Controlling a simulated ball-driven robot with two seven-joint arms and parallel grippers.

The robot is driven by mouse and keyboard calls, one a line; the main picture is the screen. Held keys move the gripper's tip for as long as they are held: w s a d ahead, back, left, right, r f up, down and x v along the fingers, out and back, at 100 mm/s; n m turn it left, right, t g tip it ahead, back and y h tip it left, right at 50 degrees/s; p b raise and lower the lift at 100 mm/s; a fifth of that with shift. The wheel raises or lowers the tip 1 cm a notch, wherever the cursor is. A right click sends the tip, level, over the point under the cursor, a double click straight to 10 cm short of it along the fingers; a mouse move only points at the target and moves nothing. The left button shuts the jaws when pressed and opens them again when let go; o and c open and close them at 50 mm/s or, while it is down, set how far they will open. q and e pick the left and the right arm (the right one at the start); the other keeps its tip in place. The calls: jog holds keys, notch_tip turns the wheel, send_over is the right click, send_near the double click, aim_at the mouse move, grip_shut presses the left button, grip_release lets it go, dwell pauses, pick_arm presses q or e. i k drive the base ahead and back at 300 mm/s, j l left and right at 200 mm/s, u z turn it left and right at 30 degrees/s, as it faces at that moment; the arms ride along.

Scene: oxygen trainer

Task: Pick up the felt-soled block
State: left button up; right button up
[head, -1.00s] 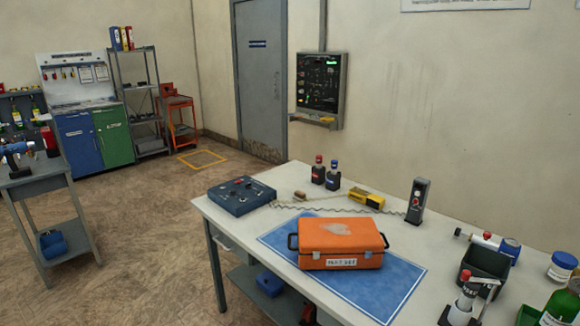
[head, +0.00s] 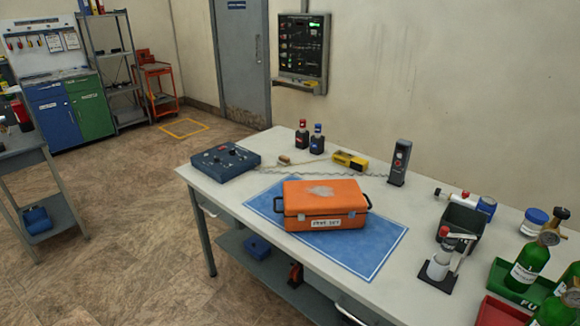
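No block's felt sole shows clearly. A small tan block-like piece (head: 284,159) lies on the table behind the blue mat, beside the blue control box. Another small yellowish piece (head: 308,91) rests on the ledge under the dark wall board (head: 303,47). Both are too small to tell which, if either, has a felt sole. Neither of my grippers is in view.
The white table (head: 232,187) bears an orange case (head: 324,206) on a blue mat (head: 385,253), a blue control box (head: 226,162), two dark bottles, a yellow device (head: 350,161), an upright grey device (head: 399,163) and green cylinders (head: 528,267). Open floor lies left.

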aim_at(283, 160)
jog(key=i+j, duration=0.2)
jog(key=j, duration=0.15)
jog(key=i+j, duration=0.2)
jog(key=j, duration=0.15)
jog(key=i+j+z, duration=0.1)
jog(key=j, duration=0.25)
jog(key=i, duration=0.1)
